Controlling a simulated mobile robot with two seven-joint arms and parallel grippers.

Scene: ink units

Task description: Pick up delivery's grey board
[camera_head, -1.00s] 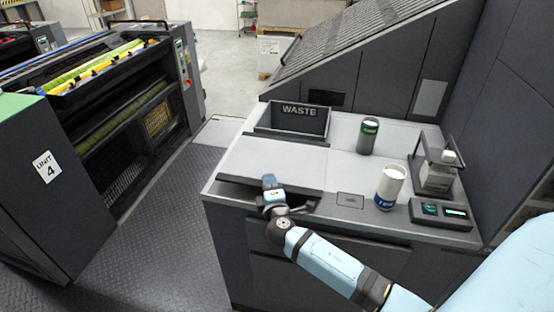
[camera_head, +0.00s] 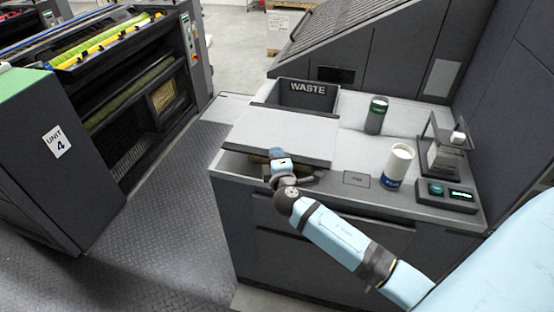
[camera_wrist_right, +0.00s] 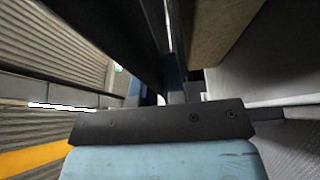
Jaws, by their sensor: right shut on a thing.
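A flat, light grey board (camera_head: 280,133) lies roughly level at the front left of the counter, its far edge by the waste bin. It seems slightly above the counter, with a light recess and something brown showing below its front edge. My right gripper (camera_head: 281,165) is shut on the board's front edge; its fingertips are partly hidden. In the right wrist view a brownish slab (camera_wrist_right: 218,35) runs beside my dark fingers; I cannot tell which face of the board, if any, this is. My left gripper is out of view.
The waste bin (camera_head: 308,92) stands just behind the board.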

